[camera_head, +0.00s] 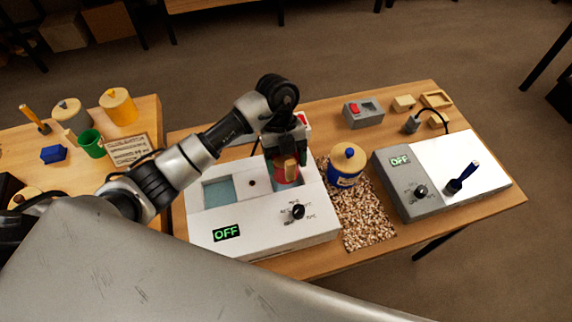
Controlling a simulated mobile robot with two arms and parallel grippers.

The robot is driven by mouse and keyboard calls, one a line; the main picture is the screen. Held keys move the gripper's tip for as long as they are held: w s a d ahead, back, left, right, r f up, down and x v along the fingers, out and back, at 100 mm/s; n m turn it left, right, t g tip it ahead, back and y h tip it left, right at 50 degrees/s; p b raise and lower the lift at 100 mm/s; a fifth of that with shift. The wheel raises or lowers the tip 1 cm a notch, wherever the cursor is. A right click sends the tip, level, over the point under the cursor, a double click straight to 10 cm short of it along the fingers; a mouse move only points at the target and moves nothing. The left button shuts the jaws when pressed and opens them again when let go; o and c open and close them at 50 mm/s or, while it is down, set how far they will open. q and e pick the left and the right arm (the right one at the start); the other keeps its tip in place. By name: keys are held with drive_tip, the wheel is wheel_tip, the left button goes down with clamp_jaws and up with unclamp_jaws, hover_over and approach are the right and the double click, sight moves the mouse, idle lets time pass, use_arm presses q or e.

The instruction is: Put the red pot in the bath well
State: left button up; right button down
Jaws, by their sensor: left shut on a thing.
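The white bath (264,233) stands on the bench and its display reads OFF. Its left well (219,192) is open and shows bluish water. My left gripper (287,160) points down over the bath's right side and is shut on the red pot (279,173), whose tan part faces the camera. The pot is at the right well, which the pot and gripper mostly hide. I cannot tell whether the pot touches the well's floor. My right gripper is not in view.
A blue pot with a tan lid (344,180) stands on the pebbled strip (365,220) just right of the bath. A grey-and-white hotplate-like unit (462,160) holds a dark brush. A grey switch box (363,114) sits behind. A green cup (92,144) stands on the left table.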

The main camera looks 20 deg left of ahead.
use_arm(q)
wheel_tip(320, 180, down, 3)
drive_tip(key=shift+r, duration=0.2)
drive_tip(key=shift+f, duration=0.45)
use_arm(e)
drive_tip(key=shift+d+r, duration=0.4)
use_arm(q)
drive_tip(key=shift+f, duration=0.1)
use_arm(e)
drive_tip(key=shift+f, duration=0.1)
use_arm(q)
drive_tip(key=o, duration=1)
drive_tip(key=shift+b+v, duration=0.9)
drive_tip(key=shift+v, duration=5.25)
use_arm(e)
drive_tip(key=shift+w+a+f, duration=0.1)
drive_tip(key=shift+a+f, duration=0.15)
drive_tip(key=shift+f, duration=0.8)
